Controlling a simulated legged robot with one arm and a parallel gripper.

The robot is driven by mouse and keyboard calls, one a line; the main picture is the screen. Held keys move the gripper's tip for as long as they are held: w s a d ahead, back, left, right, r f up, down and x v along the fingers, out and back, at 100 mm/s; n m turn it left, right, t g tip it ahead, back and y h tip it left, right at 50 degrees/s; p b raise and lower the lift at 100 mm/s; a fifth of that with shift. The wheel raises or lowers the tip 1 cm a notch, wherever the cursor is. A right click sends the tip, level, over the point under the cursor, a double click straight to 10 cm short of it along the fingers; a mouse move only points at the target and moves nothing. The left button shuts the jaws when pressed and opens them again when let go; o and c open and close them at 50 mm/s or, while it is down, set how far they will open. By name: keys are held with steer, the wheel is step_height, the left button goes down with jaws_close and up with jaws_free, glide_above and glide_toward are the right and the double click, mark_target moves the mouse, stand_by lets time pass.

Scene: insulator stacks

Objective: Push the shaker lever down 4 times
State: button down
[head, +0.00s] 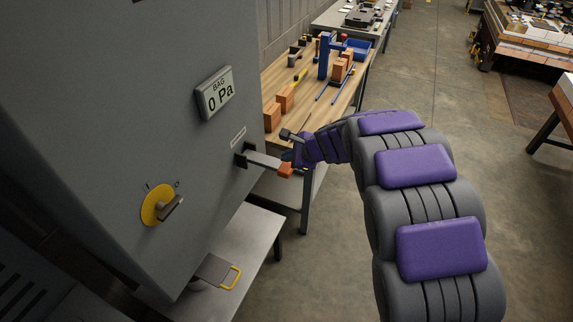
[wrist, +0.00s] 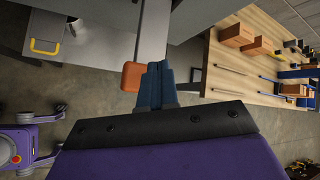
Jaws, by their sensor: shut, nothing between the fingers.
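The shaker lever (head: 262,159) is a grey bar with an orange end block (head: 285,170), sticking out of a slot in the grey cabinet's front. In the head view it tilts slightly down toward its orange end. In the wrist view the bar (wrist: 154,35) runs down to the orange block (wrist: 133,76). My gripper (head: 288,156) is shut and empty, right at the lever's outer end. In the wrist view its dark blue fingers (wrist: 157,76) overlap the bar's end beside the orange block. I cannot tell whether they touch it.
The grey cabinet (head: 120,120) carries a display (head: 214,93) reading "BAG 0 Pa" and a yellow rotary switch (head: 157,204). Below is a metal shelf (head: 247,250) and a yellow handle (head: 233,278). A wooden workbench (head: 300,103) with orange blocks and tools stands behind. Floor at right is open.

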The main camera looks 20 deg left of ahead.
steer(key=shift+r+p, duration=2.2)
steer(key=shift+r, duration=0.4)
steer(key=shift+f, duration=0.15)
stand_by(0.4)
steer(key=shift+s+d, duration=0.2)
steer(key=shift+d, duration=0.1)
steer(key=s+d+n+g+h+b, duration=0.2)
steer(key=s+d+n+h+b, duration=0.2)
steer(key=s+d, duration=1.3)
steer(key=s+d+f+n+g+h+b, duration=0.1)
steer(key=s+d+n+g+h+b, duration=0.2)
steer(key=s+d+n, duration=0.6)
steer(key=s+d, duration=0.4)
steer(key=s, duration=0.3)
steer(key=s+d+h+b, duration=0.1)
steer(key=s+d, duration=0.4)
steer(key=s, duration=0.3)
steer(key=shift+s+n, duration=0.25)
steer(key=shift+n, duration=0.05)
